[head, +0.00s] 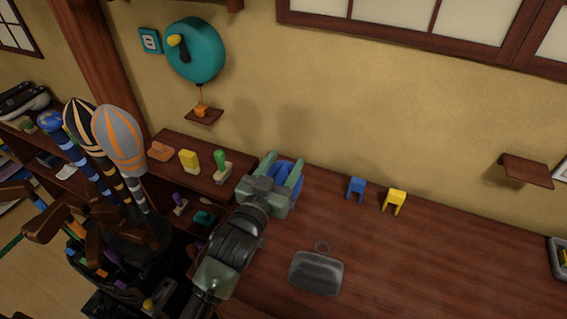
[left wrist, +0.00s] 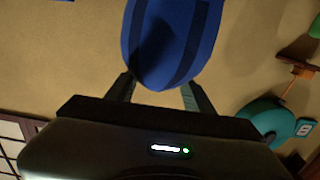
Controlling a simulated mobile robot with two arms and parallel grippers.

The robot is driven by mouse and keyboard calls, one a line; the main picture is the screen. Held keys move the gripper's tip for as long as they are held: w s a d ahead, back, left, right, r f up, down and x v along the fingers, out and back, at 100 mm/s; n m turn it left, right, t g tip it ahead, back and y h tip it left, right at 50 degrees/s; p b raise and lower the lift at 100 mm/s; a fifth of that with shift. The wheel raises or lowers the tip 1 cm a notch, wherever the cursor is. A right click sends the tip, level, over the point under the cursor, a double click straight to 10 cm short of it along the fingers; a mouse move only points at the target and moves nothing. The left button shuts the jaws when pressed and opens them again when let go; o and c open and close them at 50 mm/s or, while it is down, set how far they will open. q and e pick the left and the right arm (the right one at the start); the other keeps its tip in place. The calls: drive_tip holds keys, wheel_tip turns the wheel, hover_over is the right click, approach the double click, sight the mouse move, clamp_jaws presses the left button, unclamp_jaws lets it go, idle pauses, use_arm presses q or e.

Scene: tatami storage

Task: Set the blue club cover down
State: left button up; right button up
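The blue club cover (head: 287,174) is between the two fingers of my left gripper (head: 283,165), over the back part of the wooden tabletop near the wall. I cannot tell whether the cover touches the tabletop. My right gripper is in neither view.
A blue stand (head: 356,188) and a yellow stand (head: 395,200) are on the tabletop (head: 430,265) to the right. A dark grey pouch (head: 316,272) lies nearer. Stamps and blocks fill a low shelf at left, behind a bag of golf clubs (head: 122,143).

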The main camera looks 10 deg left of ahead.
use_arm(q)
drive_tip(key=shift+r, duration=0.1)
drive_tip(key=s+a+b, duration=0.2)
drive_tip(key=s, duration=0.9)
drive_tip(key=shift+s, duration=0.4)
drive_tip(key=shift+a, duration=0.15)
